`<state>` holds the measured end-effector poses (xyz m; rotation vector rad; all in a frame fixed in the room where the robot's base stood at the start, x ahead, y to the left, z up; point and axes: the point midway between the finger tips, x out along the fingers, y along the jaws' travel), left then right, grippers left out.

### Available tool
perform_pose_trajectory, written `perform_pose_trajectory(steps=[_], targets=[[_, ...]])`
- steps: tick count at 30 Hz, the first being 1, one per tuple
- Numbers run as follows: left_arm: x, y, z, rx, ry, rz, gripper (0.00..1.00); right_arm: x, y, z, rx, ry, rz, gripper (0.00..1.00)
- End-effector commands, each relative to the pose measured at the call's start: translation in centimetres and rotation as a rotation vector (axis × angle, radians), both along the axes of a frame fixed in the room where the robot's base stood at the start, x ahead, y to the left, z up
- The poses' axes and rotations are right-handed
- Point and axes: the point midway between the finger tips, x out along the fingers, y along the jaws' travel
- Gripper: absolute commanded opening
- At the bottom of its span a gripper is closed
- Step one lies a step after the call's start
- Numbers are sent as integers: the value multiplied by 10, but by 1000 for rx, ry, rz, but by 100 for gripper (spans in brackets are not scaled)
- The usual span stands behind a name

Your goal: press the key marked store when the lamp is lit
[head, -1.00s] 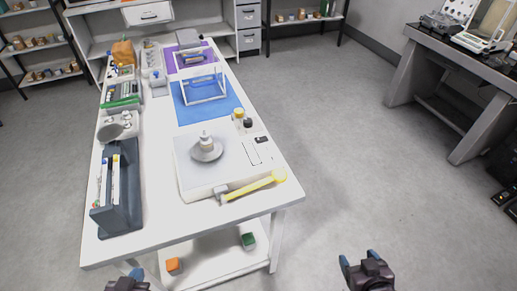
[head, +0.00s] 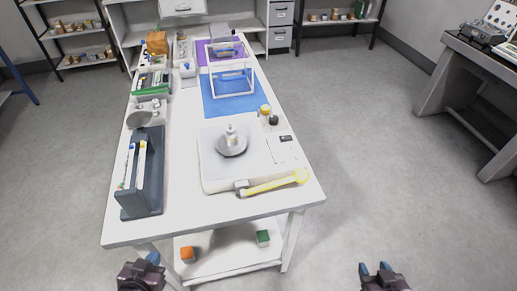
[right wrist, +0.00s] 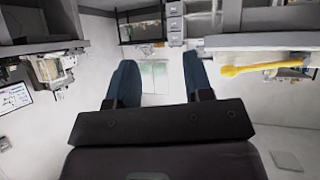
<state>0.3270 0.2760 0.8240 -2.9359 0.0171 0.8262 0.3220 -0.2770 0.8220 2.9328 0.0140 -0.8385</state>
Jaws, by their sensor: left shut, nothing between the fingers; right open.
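A balance-like device with a broad pale top (head: 212,165) sits near the front of the white table. A round grey dish (head: 232,147) with a small white bottle-like piece (head: 231,132) stands on it. A pale panel (head: 284,151) with a small dark patch lies at its right side. I cannot make out a key marked store or a lit lamp at this size. My left gripper (head: 152,258) is shut and empty, in front of the table's near left corner. My right gripper (head: 374,267) is open and empty, right of the table's front; its fingers also show in the right wrist view (right wrist: 160,82).
A yellow-handled tool (head: 274,184) lies along the device's front edge. A dark rack (head: 142,185) stands at the table's left. A blue mat (head: 218,105) with a clear frame lies behind. Orange (head: 187,255) and green (head: 263,238) blocks lie on the lower shelf.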

Motion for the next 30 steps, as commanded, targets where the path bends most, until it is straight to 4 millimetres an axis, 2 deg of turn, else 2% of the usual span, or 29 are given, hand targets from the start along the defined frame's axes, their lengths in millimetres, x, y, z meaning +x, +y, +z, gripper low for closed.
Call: perform_pose_trajectory(steps=[1, 9, 19, 30], targets=[[0, 0, 0, 0, 0, 0, 0, 0, 0, 0, 0, 0, 0, 39], [0, 0, 0, 0, -1, 0, 0, 2, 0, 1, 0, -5, 2, 0], [0, 0, 0, 0, -1, 0, 0, 10, 2, 5, 0, -19, 6, 0], [0, 0, 0, 1, -1, -1, 0, 7, 1, 4, 0, -13, 4, 0]])
